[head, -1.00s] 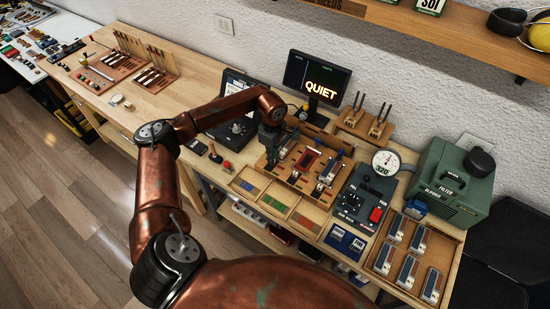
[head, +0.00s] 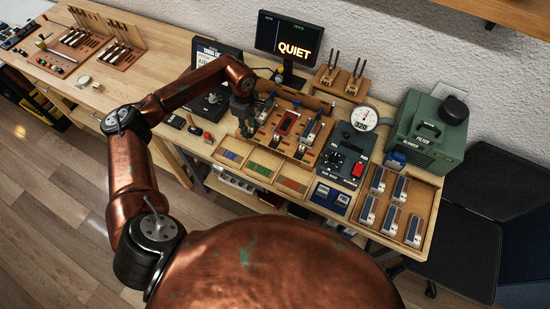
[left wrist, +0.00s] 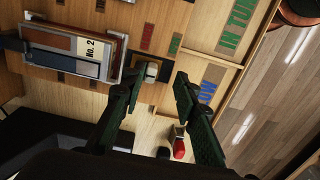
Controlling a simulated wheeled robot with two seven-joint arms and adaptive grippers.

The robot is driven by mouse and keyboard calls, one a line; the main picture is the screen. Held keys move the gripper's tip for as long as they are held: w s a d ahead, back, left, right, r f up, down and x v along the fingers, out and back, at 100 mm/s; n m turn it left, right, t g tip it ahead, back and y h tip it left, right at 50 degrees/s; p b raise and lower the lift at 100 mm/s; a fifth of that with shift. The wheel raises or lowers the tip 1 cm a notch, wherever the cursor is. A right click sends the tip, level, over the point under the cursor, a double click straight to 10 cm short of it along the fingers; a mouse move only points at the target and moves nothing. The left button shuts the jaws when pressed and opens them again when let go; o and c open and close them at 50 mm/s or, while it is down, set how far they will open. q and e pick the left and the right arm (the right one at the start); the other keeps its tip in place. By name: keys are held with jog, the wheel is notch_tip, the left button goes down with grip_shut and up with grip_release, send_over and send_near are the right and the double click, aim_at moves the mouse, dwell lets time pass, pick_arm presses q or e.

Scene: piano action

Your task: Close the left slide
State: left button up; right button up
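A wooden board (head: 298,147) on the bench carries several slide units. The left slide (head: 266,108) is at the board's left side, partly hidden by my left gripper (head: 244,119), which hangs over it pointing down. In the left wrist view the gripper (left wrist: 157,84) is open, its two dark green fingers apart. A unit labelled No. 2 (left wrist: 88,47) is beside the bar. My right gripper is not in view.
A red framed unit (head: 286,123) and another slide (head: 311,130) stand to the right on the board. A monitor (head: 289,42) reading QUIET stands behind. A red-topped knob (head: 208,137) is left of the board. A dial gauge (head: 364,118) and control box (head: 346,158) are to the right.

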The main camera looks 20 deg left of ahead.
pick_arm(q)
notch_tip(320, 180, up, 8)
jog(key=f, duration=0.1)
jog(key=s+d+r+n+h+p, duration=0.1)
jog(key=s+d+r+h+p, duration=0.1)
jog(key=s+d, duration=0.3)
jog(key=s+d+r+t+h+p, duration=0.1)
jog(key=s+d+h+p, duration=0.2)
jog(key=d, duration=0.6)
jog(key=s+d+r+n+h+p, duration=0.1)
jog(key=s+d+r+h+p, duration=0.1)
jog(key=s+d, duration=0.5)
jog(key=shift+s+r+n+h+p, duration=0.25)
jog(key=shift+h+p, duration=0.35)
jog(key=shift+h, duration=0.4)
jog(key=shift+o, duration=0.5)
jog(key=shift+w, duration=0.1)
